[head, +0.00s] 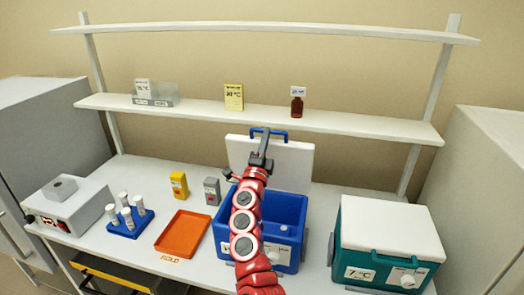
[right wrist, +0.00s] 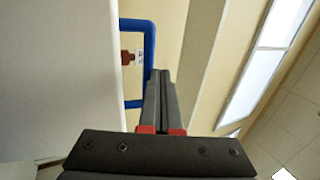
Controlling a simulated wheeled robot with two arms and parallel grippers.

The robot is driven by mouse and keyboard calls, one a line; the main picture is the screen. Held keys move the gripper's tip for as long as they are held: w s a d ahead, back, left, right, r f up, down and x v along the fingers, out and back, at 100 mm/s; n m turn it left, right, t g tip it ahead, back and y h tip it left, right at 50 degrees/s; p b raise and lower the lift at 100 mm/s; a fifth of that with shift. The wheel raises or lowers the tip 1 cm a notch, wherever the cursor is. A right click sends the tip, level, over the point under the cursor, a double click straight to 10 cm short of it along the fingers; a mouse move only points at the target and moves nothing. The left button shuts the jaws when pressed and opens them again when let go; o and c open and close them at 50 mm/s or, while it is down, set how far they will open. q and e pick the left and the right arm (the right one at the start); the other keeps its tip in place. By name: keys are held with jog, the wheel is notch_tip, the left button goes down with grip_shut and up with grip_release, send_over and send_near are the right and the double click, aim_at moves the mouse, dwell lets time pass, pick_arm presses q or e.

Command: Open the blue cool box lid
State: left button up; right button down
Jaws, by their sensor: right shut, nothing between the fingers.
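The blue cool box (head: 290,212) stands on the bench with its inside showing. Its white lid (head: 297,160) stands raised at the back of the box. A blue handle (head: 283,136) is at the lid's top edge; it also shows in the right wrist view (right wrist: 151,45), standing out from the pale lid (right wrist: 60,70). My right gripper (head: 266,137) is shut and empty, with its fingertips (right wrist: 160,75) right by the handle. I cannot tell whether they touch it. My arm hides part of the box and lid. My left gripper is not in view.
A teal cool box (head: 387,247) with its lid down stands to the right. An orange tray (head: 183,231), yellow and grey small boxes and a blue tube rack (head: 130,226) are to the left. A shelf (head: 350,124) with a brown bottle (head: 297,106) runs behind the lid.

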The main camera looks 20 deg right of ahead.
jog(key=shift+x, duration=1.05)
jog(key=shift+w+f, duration=0.1)
jog(key=shift+f, duration=0.1)
